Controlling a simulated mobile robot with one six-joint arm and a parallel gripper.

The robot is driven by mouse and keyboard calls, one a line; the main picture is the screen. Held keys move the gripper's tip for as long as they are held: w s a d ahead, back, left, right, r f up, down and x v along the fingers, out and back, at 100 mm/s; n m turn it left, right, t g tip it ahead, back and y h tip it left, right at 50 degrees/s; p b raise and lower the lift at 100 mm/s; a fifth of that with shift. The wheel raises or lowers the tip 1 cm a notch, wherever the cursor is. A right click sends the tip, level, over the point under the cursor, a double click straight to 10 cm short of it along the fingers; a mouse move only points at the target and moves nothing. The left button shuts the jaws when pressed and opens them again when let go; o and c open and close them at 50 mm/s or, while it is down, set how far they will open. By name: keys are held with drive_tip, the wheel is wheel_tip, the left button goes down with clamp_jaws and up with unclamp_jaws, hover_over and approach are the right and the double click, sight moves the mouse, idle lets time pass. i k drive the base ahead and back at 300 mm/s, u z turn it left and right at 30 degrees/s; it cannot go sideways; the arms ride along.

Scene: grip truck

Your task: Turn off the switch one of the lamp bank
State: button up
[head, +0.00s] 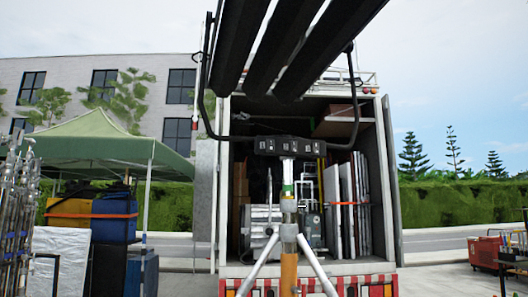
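The lamp bank (283,45) is a set of three long dark housings, tilted at the top of the head view and cut off by the top edge. A black U-shaped yoke (209,80) runs round it on both sides. Below the lamps, a black switch box (289,147) sits on top of a light stand (289,205). Its face carries several small switches with pale marks, too small to tell their positions or which is number one. My gripper is not in view.
The stand's legs (262,258) spread at the bottom centre. Behind it is an open truck (389,150) loaded with panels (347,200) and cases. A green canopy (97,145), cases (114,217) and metal stands (15,215) are at left. A red cart (487,251) is at right.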

sight(271, 143)
drive_tip(key=u, duration=0.3)
drive_tip(key=i, duration=1.7)
drive_tip(key=z, duration=0.3)
